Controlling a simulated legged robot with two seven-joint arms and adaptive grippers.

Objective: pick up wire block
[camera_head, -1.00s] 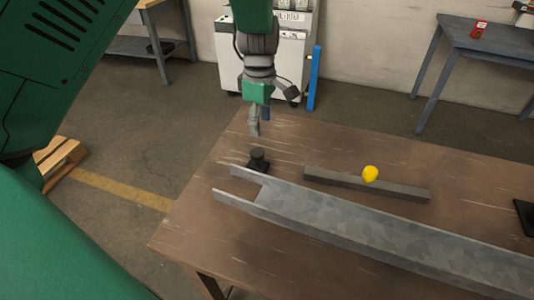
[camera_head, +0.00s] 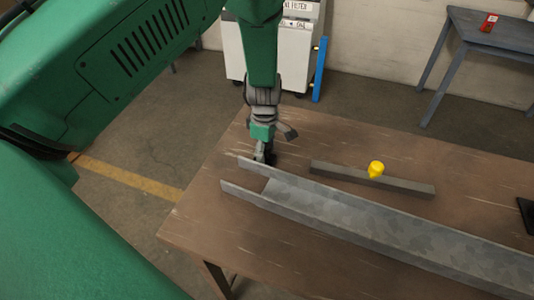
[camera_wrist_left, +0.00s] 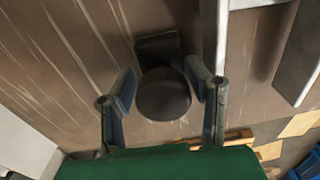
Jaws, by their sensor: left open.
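The wire block is a small dark piece with a round top and a flat part beside it. In the left wrist view the wire block (camera_wrist_left: 163,97) stands on the table between the two fingers of my left gripper (camera_wrist_left: 161,82). The fingers are open, one on each side of it; I cannot tell whether they touch it. In the head view my left gripper (camera_head: 263,155) points down at the table's far left, by the end of the metal channel, and mostly hides the block. My right gripper is not in view.
A long grey metal channel (camera_head: 350,221) lies across the brown table (camera_head: 205,222), close to my left gripper. Behind it a grey bar (camera_head: 335,174) lies with a yellow piece (camera_head: 376,169) at it. A black object (camera_head: 526,213) is at the right edge.

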